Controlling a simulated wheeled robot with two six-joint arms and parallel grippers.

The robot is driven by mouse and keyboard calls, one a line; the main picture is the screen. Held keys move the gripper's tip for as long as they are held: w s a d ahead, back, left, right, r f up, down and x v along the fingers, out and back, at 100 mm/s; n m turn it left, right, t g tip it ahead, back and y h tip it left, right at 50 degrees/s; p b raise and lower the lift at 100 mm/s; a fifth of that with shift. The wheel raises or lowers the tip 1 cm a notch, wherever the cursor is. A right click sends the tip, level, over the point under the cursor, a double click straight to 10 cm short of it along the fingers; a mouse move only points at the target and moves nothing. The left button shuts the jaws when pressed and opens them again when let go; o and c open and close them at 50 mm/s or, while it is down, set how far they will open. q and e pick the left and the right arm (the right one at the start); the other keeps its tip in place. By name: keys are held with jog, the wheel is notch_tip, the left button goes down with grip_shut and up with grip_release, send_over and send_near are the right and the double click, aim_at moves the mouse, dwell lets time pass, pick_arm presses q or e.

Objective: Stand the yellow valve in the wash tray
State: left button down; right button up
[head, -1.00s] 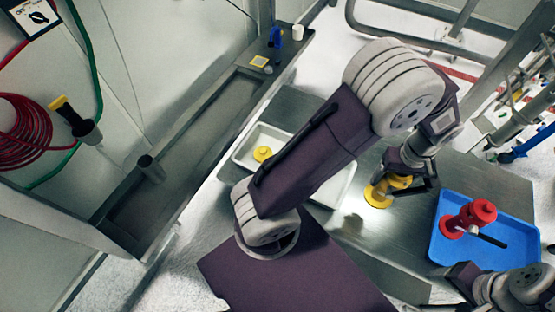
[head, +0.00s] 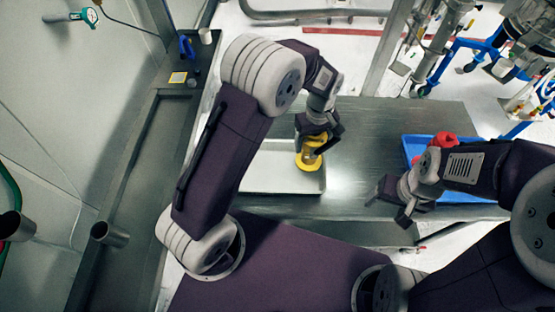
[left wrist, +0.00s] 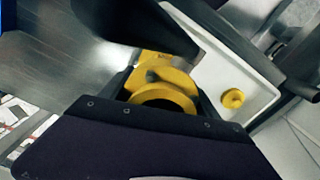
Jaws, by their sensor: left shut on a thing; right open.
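My left gripper (head: 316,140) is shut on the yellow valve (head: 311,158). In the head view the valve appears over the right end of the white wash tray (head: 262,190); I cannot tell its height or whether it touches. In the left wrist view the valve (left wrist: 165,97) sits between the jaws, beside the tray's rim (left wrist: 207,88). A small round yellow part (left wrist: 232,98) lies in the tray; my left arm hides it in the head view. My right gripper (head: 388,203) is open and empty above the table's front edge.
A blue tray (head: 470,197) with a red valve (head: 445,140) stands on the right of the metal table (head: 370,130), partly hidden by my right arm. The table between the trays is clear. A metal trough (head: 150,170) runs along the wall at left.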

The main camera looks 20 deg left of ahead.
pick_arm(q)
jog(key=s+a+f+p, duration=0.1)
jog(key=a+f+p, duration=0.1)
jog(key=a+f, duration=0.5)
jog(key=shift+s+f+p, duration=0.4)
jog(key=shift+f, duration=0.3)
jog(key=shift+s+f, duration=0.1)
jog(key=shift+f, duration=0.1)
jog(key=shift+c, duration=0.8)
grip_release()
